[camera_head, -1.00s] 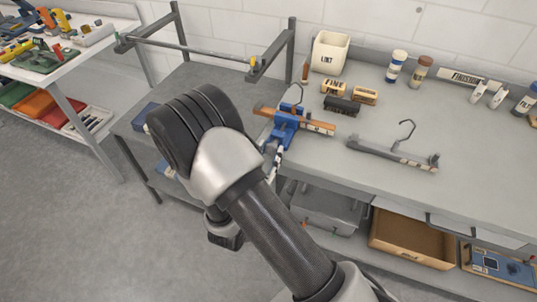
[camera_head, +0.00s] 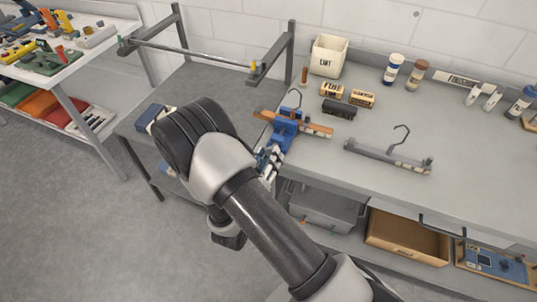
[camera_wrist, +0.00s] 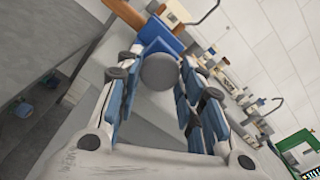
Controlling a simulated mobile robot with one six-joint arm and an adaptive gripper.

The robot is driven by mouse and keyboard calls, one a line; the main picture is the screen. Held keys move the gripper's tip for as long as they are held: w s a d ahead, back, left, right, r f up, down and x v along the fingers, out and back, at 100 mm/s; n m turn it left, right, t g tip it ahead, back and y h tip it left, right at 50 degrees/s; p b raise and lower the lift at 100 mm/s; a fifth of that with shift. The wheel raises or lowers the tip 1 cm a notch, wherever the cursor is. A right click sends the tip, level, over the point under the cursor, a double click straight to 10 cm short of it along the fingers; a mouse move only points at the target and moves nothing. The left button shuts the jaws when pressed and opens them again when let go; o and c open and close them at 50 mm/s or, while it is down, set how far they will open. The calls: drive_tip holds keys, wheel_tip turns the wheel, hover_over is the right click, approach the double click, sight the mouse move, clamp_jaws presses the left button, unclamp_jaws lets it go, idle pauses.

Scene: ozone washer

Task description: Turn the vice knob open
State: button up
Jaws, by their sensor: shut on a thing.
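The blue vice (camera_head: 285,133) is fixed at the left front edge of the workbench, with a wooden hanger (camera_head: 316,130) with a metal hook in its jaws. In the wrist view the vice body (camera_wrist: 157,38) is at the top, beyond its round grey knob (camera_wrist: 160,72). My gripper (camera_wrist: 159,78) points at the vice from the front, its blue-padded fingers on either side of the knob and shut on it. In the head view my gripper (camera_head: 269,162) is partly hidden by my arm, and the knob cannot be made out.
A grey hanger (camera_head: 388,157) lies on the workbench (camera_head: 340,165) right of the vice. Small labelled blocks (camera_head: 345,96), a white bin (camera_head: 329,56) and bottles (camera_head: 393,68) stand behind. A metal rack (camera_head: 200,62) stands left. Below the bench is a cardboard box (camera_head: 405,238).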

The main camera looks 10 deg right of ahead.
drive_tip(key=shift+n+p, duration=0.3)
drive_tip(key=shift+n, duration=0.3)
drive_tip(key=o, duration=1.1)
drive_tip(key=shift+c, duration=0.2)
drive_tip(key=v, duration=1.2)
